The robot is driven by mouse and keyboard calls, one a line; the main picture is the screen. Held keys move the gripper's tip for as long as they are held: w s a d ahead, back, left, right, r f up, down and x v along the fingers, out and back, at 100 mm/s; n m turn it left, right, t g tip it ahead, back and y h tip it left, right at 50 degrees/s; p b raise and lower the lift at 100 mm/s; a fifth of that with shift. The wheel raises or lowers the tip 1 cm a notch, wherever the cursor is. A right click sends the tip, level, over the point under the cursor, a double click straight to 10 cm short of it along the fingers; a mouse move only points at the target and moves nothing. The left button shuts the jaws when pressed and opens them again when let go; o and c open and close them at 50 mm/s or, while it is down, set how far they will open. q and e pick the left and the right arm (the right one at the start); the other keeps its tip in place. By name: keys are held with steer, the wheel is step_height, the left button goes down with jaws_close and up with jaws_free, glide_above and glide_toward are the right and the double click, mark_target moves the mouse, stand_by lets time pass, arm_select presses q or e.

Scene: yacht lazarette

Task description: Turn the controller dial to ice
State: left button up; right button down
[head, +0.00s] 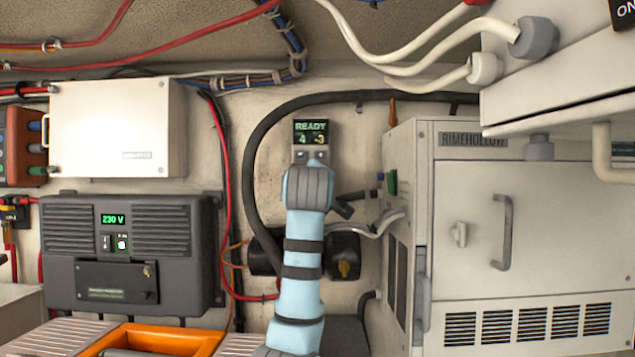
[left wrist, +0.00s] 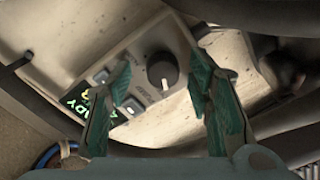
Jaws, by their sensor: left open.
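The controller (head: 311,133) is a small grey panel on the back wall, with a green display reading READY, 4 and -3. In the left wrist view its face (left wrist: 135,60) appears tilted, with the display (left wrist: 88,106) at lower left. The dial (left wrist: 162,72) is a dark round knob with a pale pointer mark; small lettering around it is too blurred to read surely. My left gripper (left wrist: 163,90) is open, its green fingers on either side of the dial in the picture, with no clear contact. In the head view my arm hides the dial and fingers. My right gripper is not in view.
A thick black hose (head: 258,150) loops left of the controller. A white Rimehollow cabinet (head: 470,200) stands at the right. A dark 230 V unit (head: 130,255) and a white box (head: 115,125) are on the left wall. Dark cylindrical fittings (head: 345,256) sit below the controller.

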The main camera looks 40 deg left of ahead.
arm_select(q)
steer(key=shift+s+a, duration=0.1)
steer(key=shift+s, duration=0.2)
steer(key=shift+c, duration=0.3)
steer(key=c, duration=0.3)
steer(key=shift+w, duration=0.1)
jaws_close()
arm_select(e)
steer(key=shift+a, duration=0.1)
